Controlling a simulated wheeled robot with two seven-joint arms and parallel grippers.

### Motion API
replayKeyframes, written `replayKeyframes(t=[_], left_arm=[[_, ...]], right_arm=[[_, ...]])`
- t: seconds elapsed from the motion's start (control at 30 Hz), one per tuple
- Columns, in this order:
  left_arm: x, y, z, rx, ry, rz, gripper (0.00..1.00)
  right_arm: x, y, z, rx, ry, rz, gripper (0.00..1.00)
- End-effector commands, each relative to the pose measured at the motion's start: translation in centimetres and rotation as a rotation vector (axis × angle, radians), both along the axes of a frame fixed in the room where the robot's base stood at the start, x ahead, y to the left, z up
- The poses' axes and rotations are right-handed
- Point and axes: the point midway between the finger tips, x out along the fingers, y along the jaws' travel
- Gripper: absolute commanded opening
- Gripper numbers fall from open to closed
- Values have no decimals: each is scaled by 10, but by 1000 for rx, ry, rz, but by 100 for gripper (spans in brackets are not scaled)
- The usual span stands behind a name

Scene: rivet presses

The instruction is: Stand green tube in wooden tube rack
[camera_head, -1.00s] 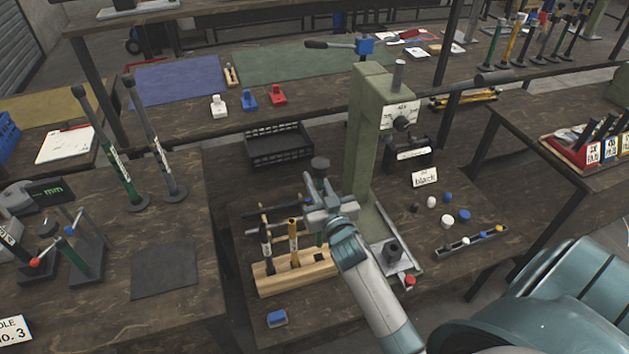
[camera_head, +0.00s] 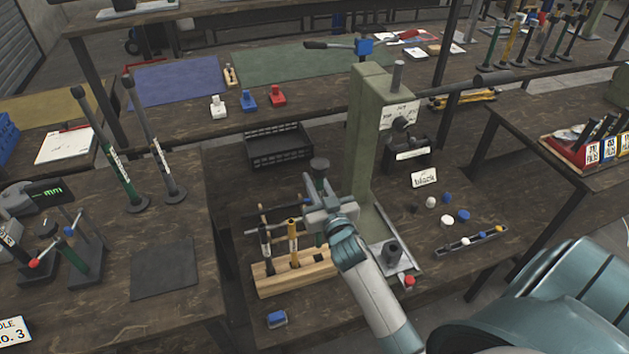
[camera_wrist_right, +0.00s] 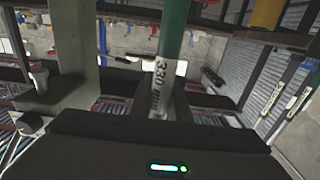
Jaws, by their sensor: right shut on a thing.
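The wooden tube rack (camera_head: 320,270) lies on the lower bench. A black tube (camera_head: 265,240) and a yellow tube (camera_head: 293,238) stand in its left part. My right gripper (camera_head: 316,208) is above the rack's right part, close beside the yellow tube. In the right wrist view it is shut on the green tube (camera_wrist_right: 174,30), which has a white label reading 330 (camera_wrist_right: 162,82). In the head view the gripper hides most of the green tube, so I cannot tell whether its lower end touches the rack. My left gripper is out of view.
A green press (camera_head: 366,140) stands just right of my gripper. A black crate (camera_head: 280,150) sits behind the rack. A blue block (camera_head: 277,319) lies in front of it. Small caps (camera_head: 446,221) and a narrow tray (camera_head: 470,243) lie to the right.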

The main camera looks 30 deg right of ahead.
Motion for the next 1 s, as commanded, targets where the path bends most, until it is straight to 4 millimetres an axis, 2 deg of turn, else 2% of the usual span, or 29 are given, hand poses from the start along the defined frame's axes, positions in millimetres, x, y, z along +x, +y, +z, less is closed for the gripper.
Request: replayKeyframes(t=[0.43, 0.8, 1.0], left_arm=[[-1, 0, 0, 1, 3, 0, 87], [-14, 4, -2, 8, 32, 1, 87], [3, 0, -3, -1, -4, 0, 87]], right_arm=[[0, 0, 1, 0, -1, 0, 0], [0, 0, -2, 0, -1, 0, 0], [0, 0, -8, 0, -1, 0, 0]])
